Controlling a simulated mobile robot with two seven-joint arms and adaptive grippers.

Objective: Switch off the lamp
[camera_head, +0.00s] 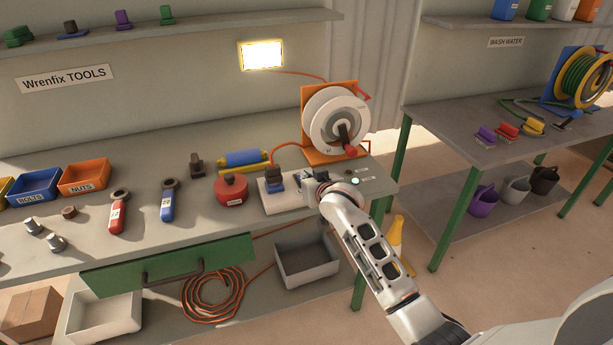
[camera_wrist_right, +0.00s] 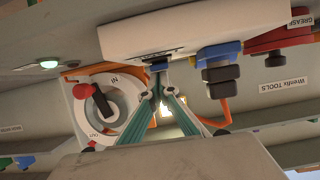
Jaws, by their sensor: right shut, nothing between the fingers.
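The lamp (camera_head: 261,55) on the back wall is a bright, lit rectangle with a yellow frame. A white socket block (camera_head: 284,202) lies on the workbench, with a blue and dark plug (camera_head: 274,182) standing in it. The block (camera_wrist_right: 185,30) and plug (camera_wrist_right: 221,72) also show in the right wrist view, upside down. My right gripper (camera_head: 314,182) is at the right end of the block. In the wrist view its fingertips (camera_wrist_right: 158,90) meet with nothing between them, close to a blue part on the block's edge; contact cannot be told. My left gripper is out of view.
A cable reel (camera_head: 336,118) on an orange stand is behind my gripper, its orange cable running to the plug. A red tin (camera_head: 231,190) is left of the block. A green light (camera_head: 355,180) glows on the bench to the right. The front left holds tools and bins.

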